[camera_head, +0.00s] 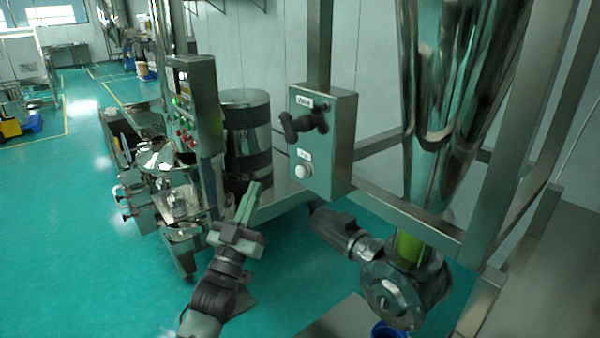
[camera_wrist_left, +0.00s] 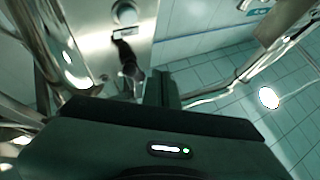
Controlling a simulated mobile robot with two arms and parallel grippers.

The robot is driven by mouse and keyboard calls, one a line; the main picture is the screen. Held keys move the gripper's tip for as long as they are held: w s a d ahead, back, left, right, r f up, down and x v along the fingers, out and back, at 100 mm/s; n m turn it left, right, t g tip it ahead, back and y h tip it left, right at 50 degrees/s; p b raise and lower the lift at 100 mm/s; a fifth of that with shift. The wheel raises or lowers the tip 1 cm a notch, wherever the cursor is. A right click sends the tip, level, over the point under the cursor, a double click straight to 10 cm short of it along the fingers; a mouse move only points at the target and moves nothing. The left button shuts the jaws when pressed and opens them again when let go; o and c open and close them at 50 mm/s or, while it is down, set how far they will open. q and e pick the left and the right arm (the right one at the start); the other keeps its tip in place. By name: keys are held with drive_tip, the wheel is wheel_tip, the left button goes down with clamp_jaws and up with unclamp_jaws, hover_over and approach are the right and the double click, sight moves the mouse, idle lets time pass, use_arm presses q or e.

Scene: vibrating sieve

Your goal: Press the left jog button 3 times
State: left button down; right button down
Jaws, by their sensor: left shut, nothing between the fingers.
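A grey metal control box (camera_head: 340,150) on the frame carries a round white button (camera_head: 303,171) low on its front, with a small label above it. A black valve handle (camera_head: 304,122) sticks out higher on the same box. My left gripper (camera_head: 254,190) is shut and empty, below and to the left of the button and apart from the box. In the left wrist view, my left gripper's fingers (camera_wrist_left: 161,88) point toward the box, with the black handle (camera_wrist_left: 128,62) and a round button (camera_wrist_left: 124,13) beyond them. My right gripper is not in view.
A steel hopper (camera_head: 450,110) hangs right of the box, with a motor and rotary valve (camera_head: 390,285) below. A control panel with red and green buttons (camera_head: 193,105) and a steel drum (camera_head: 247,135) stand to the left. The green floor at far left is mostly clear.

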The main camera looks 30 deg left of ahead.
sight(301, 172)
use_arm(q)
drive_tip(key=w+d+b, duration=0.2)
drive_tip(key=w+d, duration=0.1)
drive_tip(key=w, duration=0.5)
drive_tip(key=shift+w+d, duration=0.15)
idle(1.0)
drive_tip(key=shift+w, duration=0.1)
idle(0.9)
drive_tip(key=shift+w+d+b, duration=0.15)
drive_tip(key=shift+w+b, duration=0.15)
drive_tip(key=shift+w+d, duration=0.2)
drive_tip(key=shift+w, duration=0.2)
idle(0.8)
drive_tip(key=shift+s, duration=0.1)
drive_tip(key=shift+s+a, duration=0.35)
drive_tip(key=shift+s, duration=0.4)
